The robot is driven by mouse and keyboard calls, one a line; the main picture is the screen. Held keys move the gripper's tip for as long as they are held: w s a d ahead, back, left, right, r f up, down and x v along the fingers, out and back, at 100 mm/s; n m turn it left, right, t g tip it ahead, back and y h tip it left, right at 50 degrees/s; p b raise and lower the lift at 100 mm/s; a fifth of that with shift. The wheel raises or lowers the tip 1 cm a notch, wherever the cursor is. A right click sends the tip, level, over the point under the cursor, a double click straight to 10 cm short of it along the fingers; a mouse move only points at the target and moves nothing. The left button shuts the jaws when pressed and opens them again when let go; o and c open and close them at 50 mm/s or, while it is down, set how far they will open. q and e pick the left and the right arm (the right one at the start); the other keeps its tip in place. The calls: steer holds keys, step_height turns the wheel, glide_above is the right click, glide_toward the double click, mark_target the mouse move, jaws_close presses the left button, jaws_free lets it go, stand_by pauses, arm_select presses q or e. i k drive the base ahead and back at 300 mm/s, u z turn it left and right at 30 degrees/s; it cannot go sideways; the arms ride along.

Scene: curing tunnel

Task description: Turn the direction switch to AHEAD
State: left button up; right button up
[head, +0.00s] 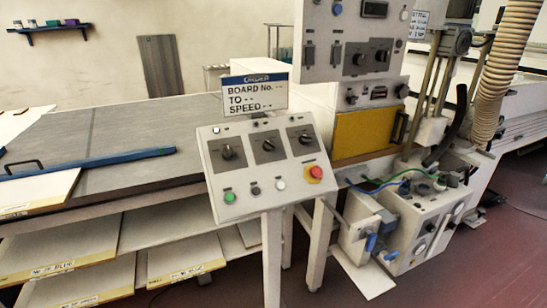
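A slanted white control panel (243,205) stands on legs at the centre of the head view. It carries three dark rotary switches: the left one (228,153), the middle one (267,144) and the right one (304,138). Their labels are too small to read, so I cannot tell which is the direction switch or where each points. Below them are a green button (229,197), a black button (255,190), a white button (281,185) and a red mushroom button (315,172) on yellow. Neither of my grippers is in view.
An order sign (254,95) rises behind the panel, reading BOARD No., TO and SPEED with dashes. A grey conveyor table (130,130) with a blue bar (90,163) lies left. Labelled boards sit on shelves below. A pump unit (425,225) with hoses stands right; reddish floor (480,265) is clear.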

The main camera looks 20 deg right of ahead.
mark_target(268, 145)
steer(key=k, duration=1)
steer(key=z, duration=1.7)
steer(key=i, duration=2.85)
steer(key=u, duration=2.4)
